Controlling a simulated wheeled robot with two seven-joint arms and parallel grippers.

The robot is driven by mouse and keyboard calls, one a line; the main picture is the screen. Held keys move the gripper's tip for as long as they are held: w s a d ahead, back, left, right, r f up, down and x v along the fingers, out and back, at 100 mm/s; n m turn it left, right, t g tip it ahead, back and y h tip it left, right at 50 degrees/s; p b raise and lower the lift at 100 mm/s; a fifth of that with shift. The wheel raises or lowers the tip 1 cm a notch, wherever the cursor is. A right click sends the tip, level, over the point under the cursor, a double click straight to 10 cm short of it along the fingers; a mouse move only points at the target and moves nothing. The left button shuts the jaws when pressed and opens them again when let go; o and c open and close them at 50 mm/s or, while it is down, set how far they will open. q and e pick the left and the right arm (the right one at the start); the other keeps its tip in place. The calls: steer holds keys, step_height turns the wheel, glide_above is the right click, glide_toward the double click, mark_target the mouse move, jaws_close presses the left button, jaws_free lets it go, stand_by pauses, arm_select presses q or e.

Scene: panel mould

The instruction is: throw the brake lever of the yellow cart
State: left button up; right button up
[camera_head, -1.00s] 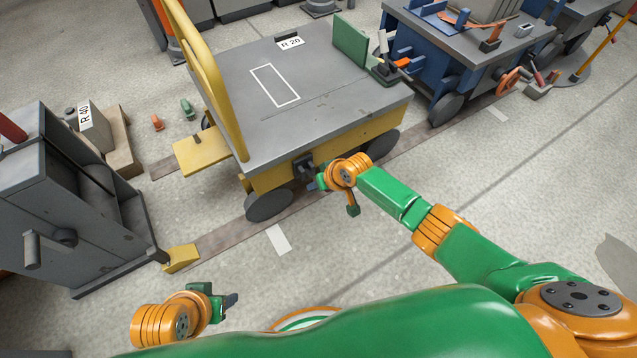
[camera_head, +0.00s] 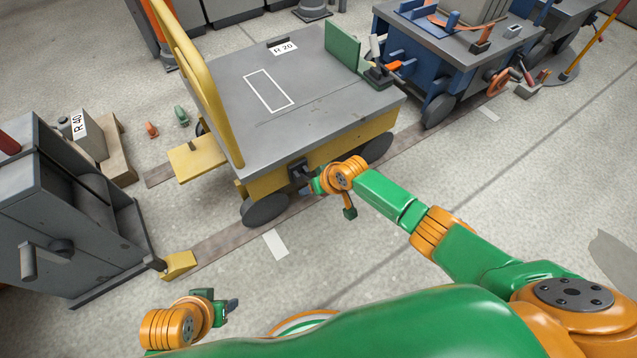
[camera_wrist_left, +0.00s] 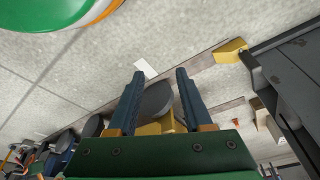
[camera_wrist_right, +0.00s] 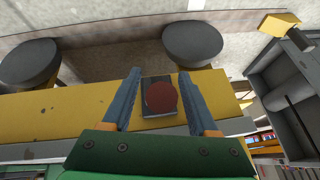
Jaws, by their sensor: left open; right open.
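The yellow cart (camera_head: 300,105) has a grey deck, a yellow push bar and an "R 20" plate. On its near yellow side is a dark bracket (camera_head: 297,172), which I take for the brake lever's mount. In the right wrist view a round dark-red knob (camera_wrist_right: 163,98) lies in front of a dark plate (camera_wrist_right: 158,82), between the fingers in the picture; no contact can be made out. My right gripper (camera_head: 313,186) is open at this side of the cart. My left gripper (camera_head: 232,304) is open and empty, away from the cart over the floor.
A grey cabinet with a crank (camera_head: 48,255) stands at the left. A yellow wedge (camera_head: 179,265) sits at the near end of a floor rail (camera_head: 225,240). A blue cart (camera_head: 440,70) stands behind at the right. The floor in front is clear.

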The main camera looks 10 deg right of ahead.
steer(key=p+v, duration=0.2)
steer(key=v, duration=0.1)
steer(key=shift+w+a, duration=0.1)
steer(key=shift+w, duration=0.05)
steer(key=p+v, duration=0.3)
steer(key=shift+r, duration=0.15)
arm_select(q)
steer(key=s+a+f+g, duration=0.1)
steer(key=s+f, duration=0.3)
steer(key=f, duration=0.7)
arm_select(e)
steer(key=shift+s, duration=0.25)
arm_select(q)
steer(key=shift+s, duration=0.1)
